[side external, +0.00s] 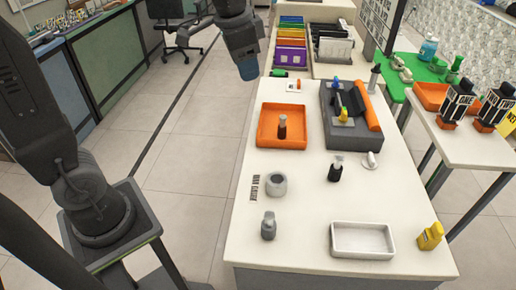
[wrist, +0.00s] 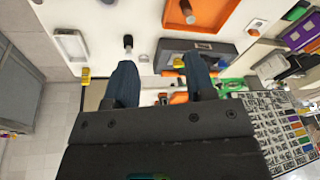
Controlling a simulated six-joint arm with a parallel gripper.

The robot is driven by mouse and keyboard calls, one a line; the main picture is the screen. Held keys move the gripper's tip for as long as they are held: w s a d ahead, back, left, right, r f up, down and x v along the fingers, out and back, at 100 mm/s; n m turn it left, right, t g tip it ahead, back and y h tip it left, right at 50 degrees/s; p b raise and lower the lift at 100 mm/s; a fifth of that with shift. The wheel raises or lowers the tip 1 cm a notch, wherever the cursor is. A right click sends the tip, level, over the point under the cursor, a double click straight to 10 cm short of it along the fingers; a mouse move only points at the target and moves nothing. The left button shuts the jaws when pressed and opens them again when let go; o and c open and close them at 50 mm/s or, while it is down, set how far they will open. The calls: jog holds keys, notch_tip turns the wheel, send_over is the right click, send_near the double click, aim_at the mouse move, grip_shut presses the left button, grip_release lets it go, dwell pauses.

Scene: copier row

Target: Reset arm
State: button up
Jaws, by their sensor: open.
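My gripper (side external: 248,70) hangs in the air near the back left edge of the white table (side external: 303,228) in the side view. In the wrist view my gripper (wrist: 161,76) has its two blue fingers well apart, with nothing held between them. An orange tray (side external: 262,139) with a dark brown bottle (side external: 282,128) stands on the table, nearer the camera than the gripper. A grey machine (side external: 340,132) with an orange roll (side external: 367,108) stands to the right of that tray.
Coloured folders (side external: 290,50) stand at the back. Floor (side external: 190,140) left of the table is clear.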

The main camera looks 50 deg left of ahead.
jog(key=s+d+f+n+t, duration=0.1)
jog(key=s+f+n, duration=0.1)
jog(key=s, duration=0.6)
jog(key=s+d+f+n+t, duration=0.1)
jog(key=s+f+n, duration=0.1)
jog(key=s, duration=0.6)
jog(key=shift+s+f+n+t, duration=0.2)
jog(key=shift+n+t, duration=0.1)
jog(key=shift+t, duration=0.1)
